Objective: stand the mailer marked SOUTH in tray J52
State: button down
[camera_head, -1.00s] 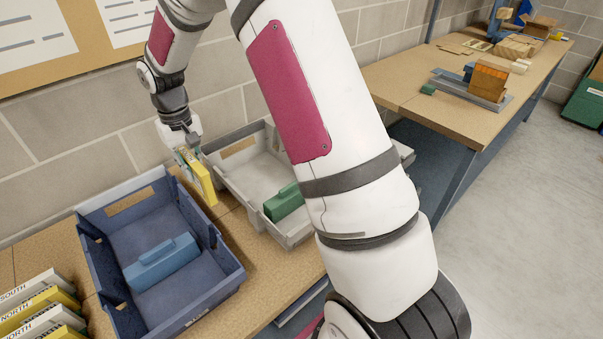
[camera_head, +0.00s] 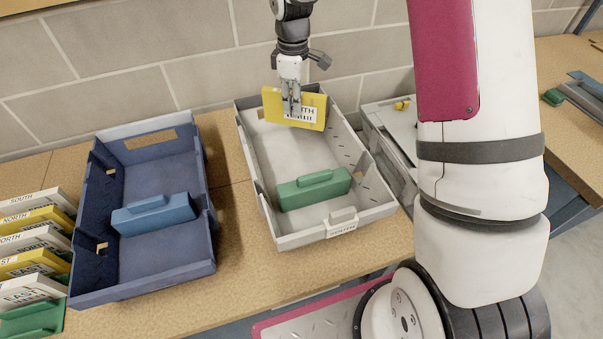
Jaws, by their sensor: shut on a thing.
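My gripper (camera_head: 291,108) is shut on a yellow mailer (camera_head: 272,104) with a white label. The fingers cover part of its word; the ending looks like "TH", so I cannot tell SOUTH from NORTH. The mailer is roughly upright, over the back end of a light grey tray (camera_head: 255,178). I cannot tell whether its lower edge is below the tray's rim. A green block with a handle (camera_head: 313,190) sits near the front of that tray. The grey tray's front tag (camera_head: 341,228) is too small to read. J52 is not readable on any tray.
A dark blue tray (camera_head: 95,225) holding a blue handled block (camera_head: 153,215) stands to the left. Several white and yellow mailers lean in a row (camera_head: 36,242) at the far left. A light grey box (camera_head: 393,125) stands close right of the grey tray. Wooden bench shows between the trays.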

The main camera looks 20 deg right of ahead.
jog(key=f+n, duration=0.2)
jog(key=f, duration=0.2)
jog(key=w+f+n+b, duration=0.1)
jog(key=f+n, duration=0.1)
jog(key=f, duration=0.2)
jog(key=w+f+n, duration=0.1)
jog(key=f+n, duration=0.1)
jog(key=f, duration=0.3)
jog(key=shift+w+n+b, duration=0.2)
jog(key=shift+n+b, duration=0.1)
jog(key=shift+b, duration=0.05)
jog(key=shift+f, duration=0.2)
jog(key=c, duration=1.5)
grip_release()
jog(key=shift+r, duration=0.1)
